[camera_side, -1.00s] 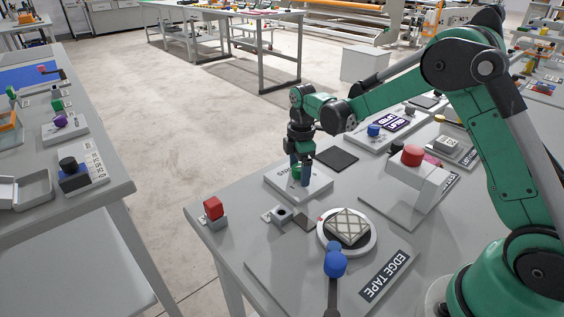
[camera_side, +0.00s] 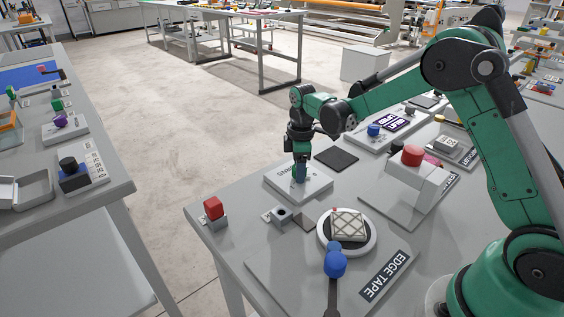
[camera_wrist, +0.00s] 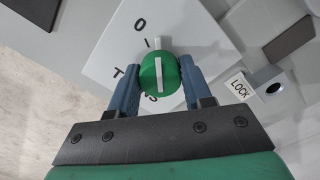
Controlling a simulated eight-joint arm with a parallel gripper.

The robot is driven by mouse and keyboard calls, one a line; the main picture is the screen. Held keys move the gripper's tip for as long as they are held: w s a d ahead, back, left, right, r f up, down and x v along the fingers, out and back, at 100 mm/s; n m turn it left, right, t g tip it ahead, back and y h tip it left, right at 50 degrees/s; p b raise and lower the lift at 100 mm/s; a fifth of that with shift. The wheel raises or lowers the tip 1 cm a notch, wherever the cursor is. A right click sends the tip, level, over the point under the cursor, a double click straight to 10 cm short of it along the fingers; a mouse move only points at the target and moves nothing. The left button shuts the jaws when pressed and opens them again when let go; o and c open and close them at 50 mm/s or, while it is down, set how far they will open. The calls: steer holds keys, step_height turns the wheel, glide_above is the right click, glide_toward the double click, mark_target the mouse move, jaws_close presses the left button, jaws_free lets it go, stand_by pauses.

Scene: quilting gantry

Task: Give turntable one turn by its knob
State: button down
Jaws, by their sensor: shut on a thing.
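A green knob (camera_wrist: 159,74) with a white line stands on a white lettered panel (camera_wrist: 112,50). The panel also shows in the side view (camera_side: 313,188), up and left of the turntable. My gripper (camera_wrist: 160,80) points down over the panel, its blue fingers shut on the green knob from both sides. In the side view my gripper (camera_side: 300,175) hides most of the knob.
A red block (camera_side: 213,208) on a grey base stands at the bench's left edge. A small LOCK socket (camera_side: 283,214) lies between. A grey stand with a red button (camera_side: 412,155) is to the right.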

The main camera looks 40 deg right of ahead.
steer(key=m, duration=0.4)
steer(key=shift+m, duration=0.3)
steer(key=m, duration=1.1)
steer(key=shift+m, duration=2.5)
steer(key=shift+c, duration=1.9)
jaws_free()
steer(key=shift+r, duration=2.85)
